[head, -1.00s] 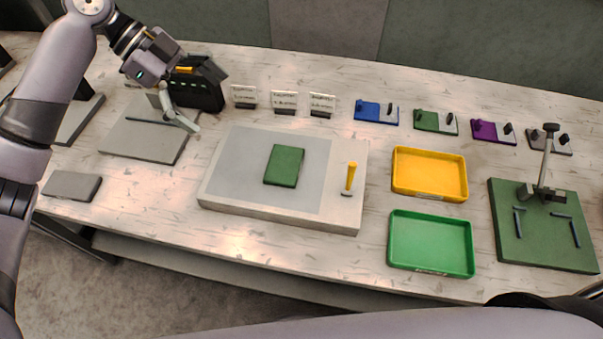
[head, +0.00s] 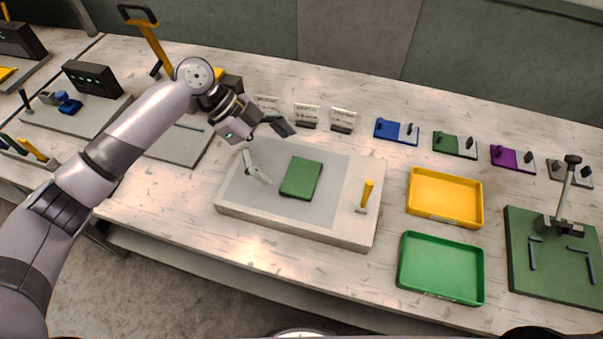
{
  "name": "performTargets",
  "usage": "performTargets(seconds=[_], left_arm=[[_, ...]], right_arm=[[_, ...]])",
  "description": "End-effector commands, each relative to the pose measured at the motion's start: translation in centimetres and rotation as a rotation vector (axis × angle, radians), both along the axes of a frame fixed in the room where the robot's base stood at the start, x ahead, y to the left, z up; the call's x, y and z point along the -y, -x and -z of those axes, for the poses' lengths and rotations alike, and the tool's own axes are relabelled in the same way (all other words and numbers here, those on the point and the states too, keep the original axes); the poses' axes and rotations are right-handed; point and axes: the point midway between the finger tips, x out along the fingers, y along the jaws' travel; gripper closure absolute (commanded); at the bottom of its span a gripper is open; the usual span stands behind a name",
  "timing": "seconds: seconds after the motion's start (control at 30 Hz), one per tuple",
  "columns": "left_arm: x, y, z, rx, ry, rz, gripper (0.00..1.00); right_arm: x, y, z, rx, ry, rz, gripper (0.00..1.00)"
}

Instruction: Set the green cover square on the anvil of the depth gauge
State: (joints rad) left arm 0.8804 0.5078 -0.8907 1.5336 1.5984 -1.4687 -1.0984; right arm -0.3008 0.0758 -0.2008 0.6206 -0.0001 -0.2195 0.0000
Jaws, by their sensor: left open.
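The green cover (head: 301,178) lies flat on the grey panel of a pale raised board (head: 290,230), turned slightly from the board's edges. My left gripper (head: 270,148) is open and empty, above the board's left part, to the left of the cover and apart from it. The depth gauge (head: 560,220) stands at the far right, with a dark upright post on a green base plate (head: 545,275). Dark strips lie on that plate around a bare area, which looks like the anvil. My right gripper is not in view.
A yellow-handled tool (head: 367,193) stands on the board's right part. A yellow tray (head: 445,197) and a green tray (head: 441,268), both empty, lie between board and gauge. White cards (head: 306,116) and coloured blocks (head: 397,131) line the back.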

Motion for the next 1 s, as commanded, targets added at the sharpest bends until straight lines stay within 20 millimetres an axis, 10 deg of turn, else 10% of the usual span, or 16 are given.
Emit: performTargets(seconds=[0.63,1.0], left_arm=[[3.2,1.4,3.7,-0.001,0.0,0.0,0.01],[3.1,1.4,3.6,-0.001,0.0,0.0,0.25]], right_arm=[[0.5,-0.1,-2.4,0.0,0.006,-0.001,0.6],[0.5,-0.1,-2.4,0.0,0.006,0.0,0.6]])
